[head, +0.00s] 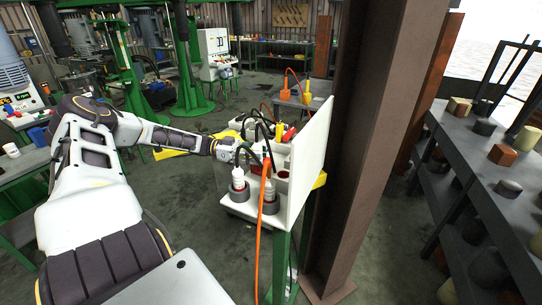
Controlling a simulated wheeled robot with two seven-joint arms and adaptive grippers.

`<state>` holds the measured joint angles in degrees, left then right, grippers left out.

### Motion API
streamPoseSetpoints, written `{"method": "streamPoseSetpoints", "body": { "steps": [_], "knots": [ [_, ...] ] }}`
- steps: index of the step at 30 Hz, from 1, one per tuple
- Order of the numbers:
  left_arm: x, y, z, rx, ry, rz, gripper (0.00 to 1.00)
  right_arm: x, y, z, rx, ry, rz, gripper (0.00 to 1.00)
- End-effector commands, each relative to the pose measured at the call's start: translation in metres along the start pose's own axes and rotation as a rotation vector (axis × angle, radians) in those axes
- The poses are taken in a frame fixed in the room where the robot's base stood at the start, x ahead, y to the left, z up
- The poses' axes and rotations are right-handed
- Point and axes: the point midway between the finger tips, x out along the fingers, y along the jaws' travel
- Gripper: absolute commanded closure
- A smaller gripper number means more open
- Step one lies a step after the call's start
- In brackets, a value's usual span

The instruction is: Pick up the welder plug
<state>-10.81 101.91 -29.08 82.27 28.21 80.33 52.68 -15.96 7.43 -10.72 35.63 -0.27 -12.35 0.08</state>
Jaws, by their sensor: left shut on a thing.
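My left arm reaches in from the left to the white welder cabinet (314,150) mid-view. My left gripper (255,156) is at the cabinet's open front side, shut on what looks like the welder plug. The orange end of the plug (266,168) shows at the fingertips, and an orange cable (259,240) hangs from it toward the floor. The fingers are small here, and the grip's details are partly hidden. I cannot tell whether the plug touches the cabinet. My right gripper is not in view.
Black cables loop around there. A brown steel column (375,130) stands right of the cabinet. A grey shelf (490,155) with blocks is at the right.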

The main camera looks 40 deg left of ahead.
Motion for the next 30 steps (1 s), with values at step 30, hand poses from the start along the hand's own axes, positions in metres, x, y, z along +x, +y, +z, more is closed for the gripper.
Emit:
{"method": "streamPoseSetpoints", "body": {
  "steps": [30],
  "knots": [
    [-0.084,0.000,-0.001,0.001,0.001,0.000,0.98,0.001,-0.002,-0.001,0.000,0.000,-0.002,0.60]
  ]
}}
